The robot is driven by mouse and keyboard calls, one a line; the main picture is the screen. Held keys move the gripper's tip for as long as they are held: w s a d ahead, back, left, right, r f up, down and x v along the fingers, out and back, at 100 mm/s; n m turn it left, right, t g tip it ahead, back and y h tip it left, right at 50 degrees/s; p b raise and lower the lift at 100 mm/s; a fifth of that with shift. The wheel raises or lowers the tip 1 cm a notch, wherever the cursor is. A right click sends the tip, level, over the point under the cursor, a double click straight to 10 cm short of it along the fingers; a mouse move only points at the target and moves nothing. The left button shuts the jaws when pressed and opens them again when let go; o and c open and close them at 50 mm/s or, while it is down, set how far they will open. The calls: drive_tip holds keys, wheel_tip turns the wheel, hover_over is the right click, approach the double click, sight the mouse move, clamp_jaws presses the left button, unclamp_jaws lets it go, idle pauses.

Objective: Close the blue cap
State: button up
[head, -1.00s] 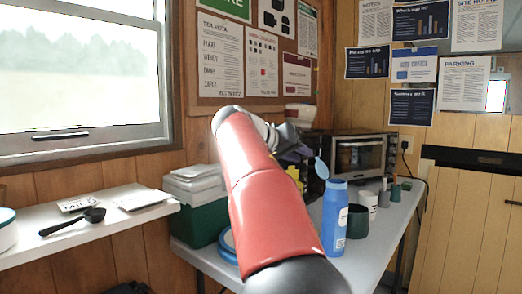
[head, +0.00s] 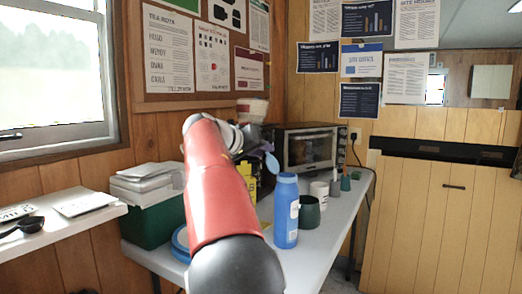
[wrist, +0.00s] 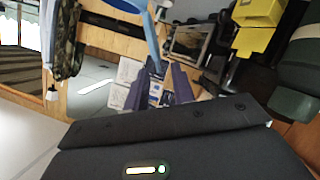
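A blue bottle (head: 286,215) stands upright on the white table, right of my arm in the head view. A lighter blue rounded cap (head: 272,163) shows just above and left of the bottle's top, raised and tilted. Whether it joins the bottle is hard to tell. My gripper (head: 262,151) is beyond my red arm, just behind and left of the cap, partly hidden. In the wrist view, the purple fingers of my gripper (wrist: 158,85) stand apart with no object clearly held. A light blue strip (wrist: 145,30) reaches down towards them; I cannot tell what it is.
A dark green cup (head: 309,212) and a white mug (head: 320,192) stand right of the bottle. A toaster oven (head: 305,150) is behind. A green cool box (head: 150,220) and a blue round item (head: 181,243) are left of my arm. The table's (head: 325,240) front right is clear.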

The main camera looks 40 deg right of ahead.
clamp_jaws()
